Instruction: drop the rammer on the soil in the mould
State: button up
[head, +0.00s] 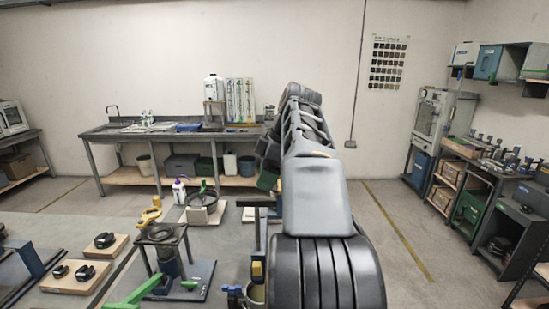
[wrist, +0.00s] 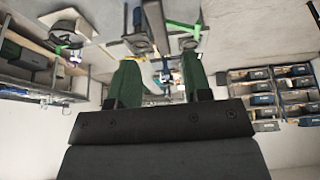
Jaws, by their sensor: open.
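My gripper (wrist: 160,76) shows in the wrist view as two green fingers, set apart with nothing held between them. My arm partly hides the pot. I cannot see any soil.
A dark stand with a ring top (head: 160,236) and a green lever (head: 133,291) is left of the post. Black handles on wooden boards (head: 77,276) lie left. A workbench (head: 170,134) lines the back wall.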

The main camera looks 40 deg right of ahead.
jog(key=shift+p+v, duration=0.35)
jog(key=shift+v, duration=2.3)
jog(key=shift+c, duration=0.2)
